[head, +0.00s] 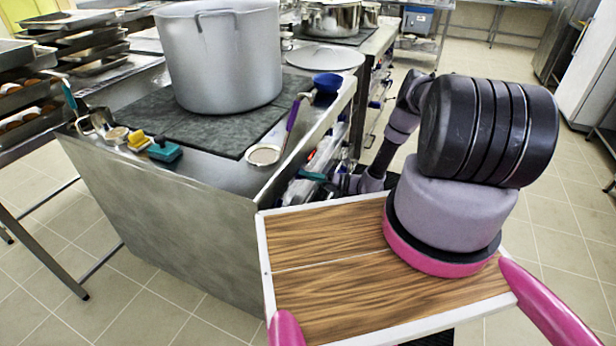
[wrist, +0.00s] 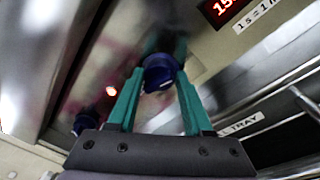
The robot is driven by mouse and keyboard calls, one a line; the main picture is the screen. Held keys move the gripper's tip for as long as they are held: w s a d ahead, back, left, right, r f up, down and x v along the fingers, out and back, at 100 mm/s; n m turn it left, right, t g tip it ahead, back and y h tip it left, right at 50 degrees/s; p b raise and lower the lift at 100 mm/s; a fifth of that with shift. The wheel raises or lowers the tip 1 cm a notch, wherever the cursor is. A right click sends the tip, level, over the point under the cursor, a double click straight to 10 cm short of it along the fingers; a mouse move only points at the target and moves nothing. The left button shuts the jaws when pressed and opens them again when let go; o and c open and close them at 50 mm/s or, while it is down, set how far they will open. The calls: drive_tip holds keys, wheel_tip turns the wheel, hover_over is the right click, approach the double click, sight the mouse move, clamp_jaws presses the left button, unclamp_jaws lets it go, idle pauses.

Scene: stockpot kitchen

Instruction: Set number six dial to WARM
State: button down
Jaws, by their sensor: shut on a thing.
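In the wrist view, my gripper (wrist: 160,78) has its two teal fingers on either side of a dark blue dial (wrist: 158,72) and is shut on it. The dial sits on a metal control panel. Its number, its pointer and the WARM mark cannot be read, so I cannot tell whether it is number six or where it is set. A second dark blue dial (wrist: 86,121) is at the lower left, partly behind my gripper. In the head view, a teal part of my gripper (head: 312,176) shows beside the counter's right side; the dials are hidden there.
A large stockpot (head: 222,60) and a ladle (head: 264,154) are on the counter. The tiled floor (head: 560,215) at right is clear.

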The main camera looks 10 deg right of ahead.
drive_tip(key=shift+d+n, duration=0.1)
drive_tip(key=shift+n, duration=0.3)
drive_tip(key=n, duration=0.4)
drive_tip(key=shift+r+n+h, duration=0.1)
drive_tip(key=shift+n+h, duration=0.2)
drive_tip(key=shift+h, duration=0.1)
drive_tip(key=n, duration=0.4)
drive_tip(key=shift+s+n+h, duration=0.1)
drive_tip(key=shift+n+h, duration=0.2)
drive_tip(key=shift+h, duration=0.1)
drive_tip(key=shift+c, duration=1.6)
unclamp_jaws()
drive_tip(key=v, duration=1)
drive_tip(key=shift+s+d, duration=0.25)
drive_tip(key=shift+d, duration=0.05)
